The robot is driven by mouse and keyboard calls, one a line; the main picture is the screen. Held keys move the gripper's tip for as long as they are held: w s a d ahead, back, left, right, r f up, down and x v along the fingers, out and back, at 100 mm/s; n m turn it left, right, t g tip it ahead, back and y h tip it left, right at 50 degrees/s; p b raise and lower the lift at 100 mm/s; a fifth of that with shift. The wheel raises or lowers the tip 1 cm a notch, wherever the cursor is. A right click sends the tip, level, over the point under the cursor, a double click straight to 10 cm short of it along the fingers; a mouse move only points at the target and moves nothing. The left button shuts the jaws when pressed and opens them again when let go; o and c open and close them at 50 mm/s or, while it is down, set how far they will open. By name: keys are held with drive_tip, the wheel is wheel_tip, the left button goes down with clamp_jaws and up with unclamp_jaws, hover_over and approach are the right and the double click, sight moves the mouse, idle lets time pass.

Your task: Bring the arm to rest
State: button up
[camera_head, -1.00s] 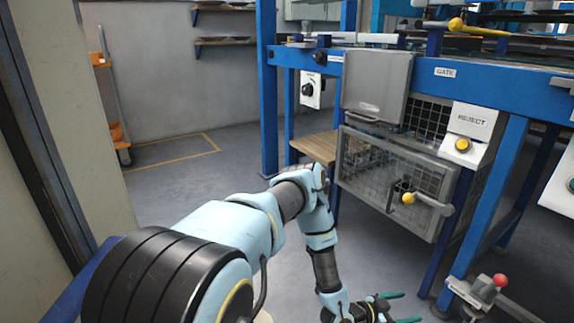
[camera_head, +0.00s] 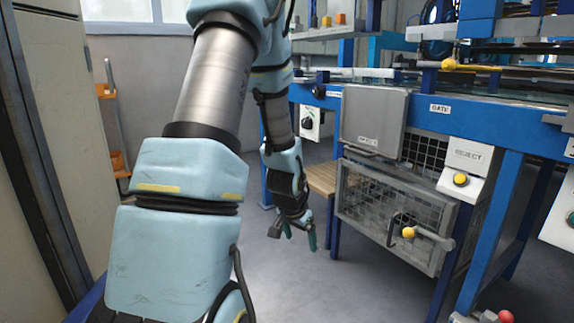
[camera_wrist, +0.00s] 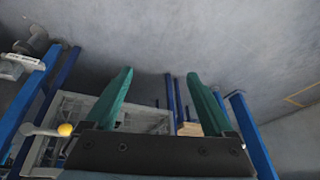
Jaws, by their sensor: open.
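My gripper (camera_head: 297,240) hangs at the end of my bent arm in the head view, pointing down over the grey floor. It is apart from the blue machine frame and left of the wire-mesh door. In the wrist view its two green fingers (camera_wrist: 160,100) stand well apart with nothing between them. My arm fills the left and middle of the head view, raised and folded, and hides part of the wall and frame behind it.
The blue frame (camera_head: 492,230) stands on the right, with the mesh door (camera_head: 380,205), its yellow-knobbed handle (camera_head: 409,232) and a reject box (camera_head: 467,165). A wooden shelf (camera_head: 321,178) is behind my gripper. A cabinet (camera_head: 50,130) is at left. Floor below my gripper is clear.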

drive_tip(key=s+a+r+n+g+y, duration=0.2)
drive_tip(key=s+a+r+n, duration=0.4)
drive_tip(key=s+a+r, duration=0.55)
wheel_tip(320, 180, up, 38)
drive_tip(key=s+d+p, duration=0.1)
drive_tip(key=s+p, duration=0.1)
drive_tip(key=p, duration=3.6)
drive_tip(key=shift+s+d, duration=0.15)
drive_tip(key=shift+s, duration=0.15)
